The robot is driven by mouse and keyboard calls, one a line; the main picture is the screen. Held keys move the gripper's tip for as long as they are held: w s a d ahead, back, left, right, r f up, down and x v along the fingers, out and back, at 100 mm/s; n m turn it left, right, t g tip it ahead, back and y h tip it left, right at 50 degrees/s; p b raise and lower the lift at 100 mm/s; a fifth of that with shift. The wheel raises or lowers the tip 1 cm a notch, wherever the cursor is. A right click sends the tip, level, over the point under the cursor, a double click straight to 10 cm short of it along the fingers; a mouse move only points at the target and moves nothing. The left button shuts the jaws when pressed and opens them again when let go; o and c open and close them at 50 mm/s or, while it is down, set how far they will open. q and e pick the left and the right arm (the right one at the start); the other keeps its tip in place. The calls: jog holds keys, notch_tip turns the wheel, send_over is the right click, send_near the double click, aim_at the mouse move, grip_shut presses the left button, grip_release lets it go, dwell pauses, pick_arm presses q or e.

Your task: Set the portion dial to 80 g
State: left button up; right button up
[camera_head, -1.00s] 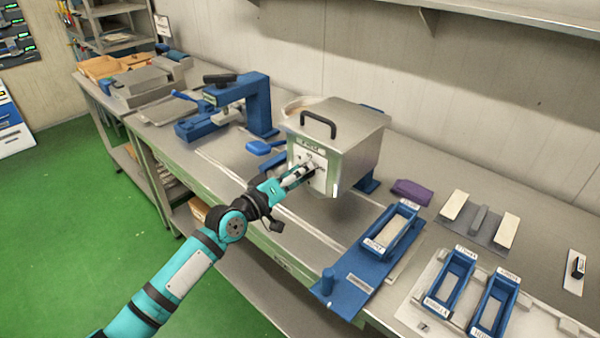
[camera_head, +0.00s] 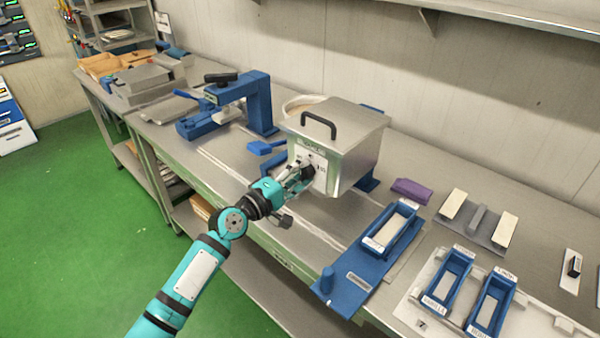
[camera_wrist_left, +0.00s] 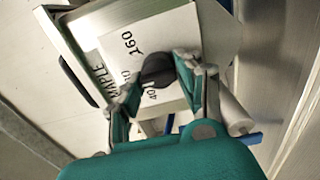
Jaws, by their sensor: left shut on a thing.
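The kettle (camera_head: 352,150) is a steel box with a black lid handle. Its front carries a white dial panel, also in the left wrist view (camera_wrist_left: 180,38), marked MAPLE, 160 and 40; another number is partly hidden. The portion dial (camera_wrist_left: 157,70) is a round black knob on that panel. My left gripper (camera_head: 304,176) is at the kettle's front, its two fingers on either side of the knob and shut on it, as the left wrist view (camera_wrist_left: 155,80) shows. I cannot tell which number the knob points to. My right gripper is out of view.
A blue press (camera_head: 240,105) stands left of the kettle. To the right are a blue tray (camera_head: 392,232), a purple block (camera_head: 411,191) and two labelled blue bins (camera_head: 449,280). The bench (camera_head: 215,165) is bare in front of the press.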

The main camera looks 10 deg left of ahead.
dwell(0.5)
pick_arm(q)
jog(key=o, duration=1.1)
jog(key=v, duration=1.2)
jog(key=shift+f, duration=0.1)
